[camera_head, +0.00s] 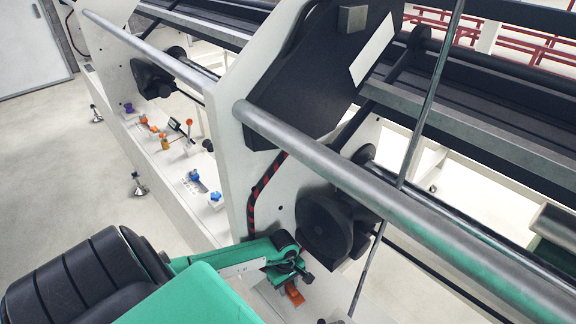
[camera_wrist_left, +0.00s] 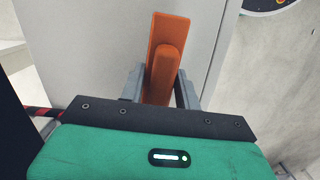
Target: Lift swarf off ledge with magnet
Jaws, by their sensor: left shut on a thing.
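My left gripper (camera_head: 293,280) reaches in from the lower left, low beside the white machine frame. It is shut on an orange piece (camera_head: 293,293), which looks like the magnet. In the left wrist view the orange magnet (camera_wrist_left: 167,60) has a flat plate with a rounded bar along it, and the grey fingers of the left gripper (camera_wrist_left: 160,88) sit on both sides of it. The white ledge (camera_head: 165,185) runs along the machine's foot, left of the gripper. I cannot make out swarf for sure. My right gripper is not in view.
Orange, blue and purple knobs (camera_head: 215,197) stand on the ledge. A dark round housing (camera_head: 325,228) is just above and right of the gripper. A long grey bar (camera_head: 390,215) crosses above. Open floor (camera_head: 50,140) lies to the left.

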